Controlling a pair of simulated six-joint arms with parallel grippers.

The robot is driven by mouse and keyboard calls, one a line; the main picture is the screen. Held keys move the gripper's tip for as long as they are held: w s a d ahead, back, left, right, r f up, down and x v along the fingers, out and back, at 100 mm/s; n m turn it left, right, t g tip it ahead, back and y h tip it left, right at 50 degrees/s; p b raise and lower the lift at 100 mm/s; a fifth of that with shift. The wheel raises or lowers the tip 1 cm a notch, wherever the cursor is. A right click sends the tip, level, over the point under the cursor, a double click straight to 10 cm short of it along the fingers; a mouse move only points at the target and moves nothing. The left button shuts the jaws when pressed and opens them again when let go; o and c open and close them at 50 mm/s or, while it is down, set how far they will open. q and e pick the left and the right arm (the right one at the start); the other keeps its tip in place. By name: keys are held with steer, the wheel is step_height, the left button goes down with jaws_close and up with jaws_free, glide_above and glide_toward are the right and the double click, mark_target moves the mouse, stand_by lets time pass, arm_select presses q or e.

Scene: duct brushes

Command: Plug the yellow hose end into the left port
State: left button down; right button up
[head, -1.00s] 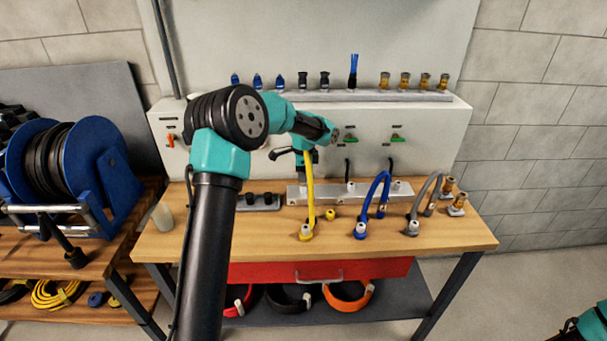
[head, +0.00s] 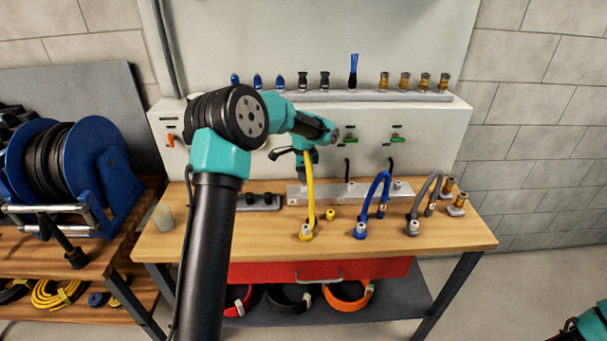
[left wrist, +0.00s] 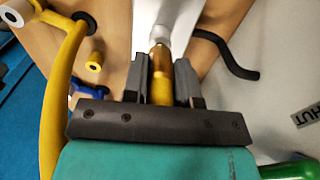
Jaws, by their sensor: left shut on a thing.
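My left gripper (head: 307,157) is shut on the yellow hose end (left wrist: 160,86), above the left part of the metal port strip (head: 330,196). In the left wrist view the fingers (left wrist: 160,82) hold its brass and yellow body. A pale cylindrical part (left wrist: 152,38) lies straight ahead of its tip; I cannot tell whether they touch. The yellow hose (head: 310,195) runs down to a fitting on the bench front. The left port is hidden behind the hose and gripper in the head view. My right gripper is not in view.
A blue hose (head: 374,195) and a grey hose (head: 424,197) arch to the right of the yellow one. A small yellow cap (head: 330,215) sits on the wooden bench (head: 270,242). Black curved hooks stand behind the strip. The bench front is mostly clear.

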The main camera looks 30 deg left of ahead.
arm_select(q)
steer(key=shift+f, duration=0.55)
stand_by(0.4)
steer(key=c, duration=0.8)
jaws_free()
step_height(320, 180, up, 18)
steer(key=shift+f, duration=0.25)
steer(key=shift+d+f, duration=0.1)
